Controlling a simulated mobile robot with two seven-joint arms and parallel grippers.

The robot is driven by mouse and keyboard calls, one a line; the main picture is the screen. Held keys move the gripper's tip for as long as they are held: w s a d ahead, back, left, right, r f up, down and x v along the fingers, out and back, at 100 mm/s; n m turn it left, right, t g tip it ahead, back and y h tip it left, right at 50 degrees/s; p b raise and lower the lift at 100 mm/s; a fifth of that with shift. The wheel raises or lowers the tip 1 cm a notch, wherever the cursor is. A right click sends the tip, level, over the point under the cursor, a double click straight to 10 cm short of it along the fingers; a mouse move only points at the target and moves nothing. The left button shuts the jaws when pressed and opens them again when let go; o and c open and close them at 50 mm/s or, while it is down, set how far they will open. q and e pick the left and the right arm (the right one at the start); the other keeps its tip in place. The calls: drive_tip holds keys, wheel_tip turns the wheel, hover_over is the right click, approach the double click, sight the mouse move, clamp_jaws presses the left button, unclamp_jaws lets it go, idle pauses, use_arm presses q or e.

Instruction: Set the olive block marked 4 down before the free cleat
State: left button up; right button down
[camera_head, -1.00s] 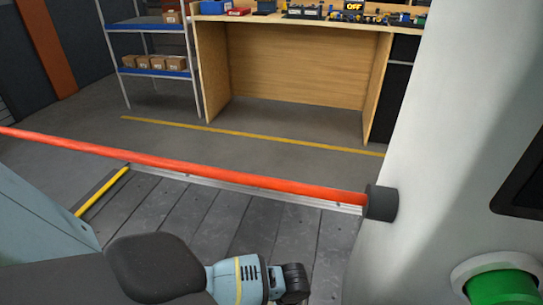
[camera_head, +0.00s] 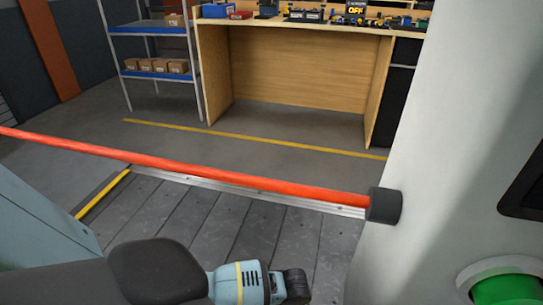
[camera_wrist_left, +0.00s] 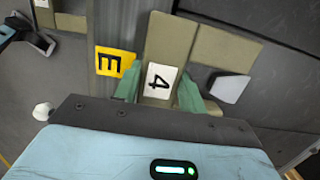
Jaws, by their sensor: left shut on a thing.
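The olive block marked 4 (camera_wrist_left: 171,38) shows in the left wrist view, with a black 4 on a white label. My left gripper (camera_wrist_left: 160,92) is shut on it, with one pale green finger on each side. The block's lower end is hidden behind the gripper body. In the head view only my left arm's wrist links show at the bottom; the fingers and the block are out of that picture. Grey conveyor slats (camera_head: 200,222) lie beyond the arm. I cannot make out the free cleat. My right gripper is in neither view.
In the left wrist view a yellow label (camera_wrist_left: 113,62) is left of the block, and another olive surface (camera_wrist_left: 224,50) is close on its right. In the head view a red bar (camera_head: 200,167) crosses beyond the slats. A workbench (camera_head: 300,75) and shelf (camera_head: 158,70) stand behind.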

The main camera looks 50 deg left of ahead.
use_arm(q)
drive_tip(key=shift+f, duration=0.25)
drive_tip(key=o, duration=1.4)
drive_tip(key=r, duration=0.2)
drive_tip(key=r+p, duration=0.1)
drive_tip(key=r, duration=0.1)
drive_tip(key=r+p, duration=0.1)
drive_tip(key=r, duration=0.2)
drive_tip(key=shift+w+d+r, duration=0.1)
drive_tip(key=shift+w+d, duration=0.1)
drive_tip(key=shift+d, duration=0.2)
drive_tip(key=shift+r, duration=0.35)
drive_tip(key=shift+a, duration=0.1)
